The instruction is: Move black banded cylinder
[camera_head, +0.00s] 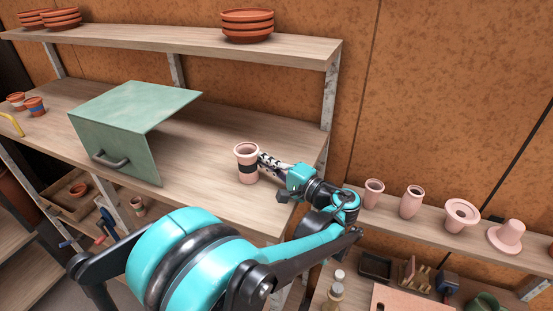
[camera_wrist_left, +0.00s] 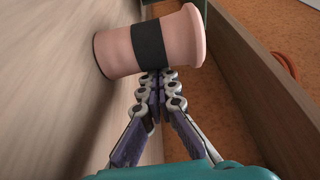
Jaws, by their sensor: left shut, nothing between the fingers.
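The black banded cylinder (camera_head: 246,163) is a pink clay vessel with a flared rim and a black band. It stands upright on the wooden shelf near its right end. It also shows in the left wrist view (camera_wrist_left: 118,50), straight ahead of the fingertips. My right gripper is not in view.
A green box with a handle (camera_head: 115,148) stands on the same shelf to the left. Stacked orange saucers (camera_head: 247,25) sit on the upper shelf (camera_head: 180,38). Several pink vessels (camera_head: 411,202) stand on a right-hand shelf. Shelf surface between box and cylinder is clear.

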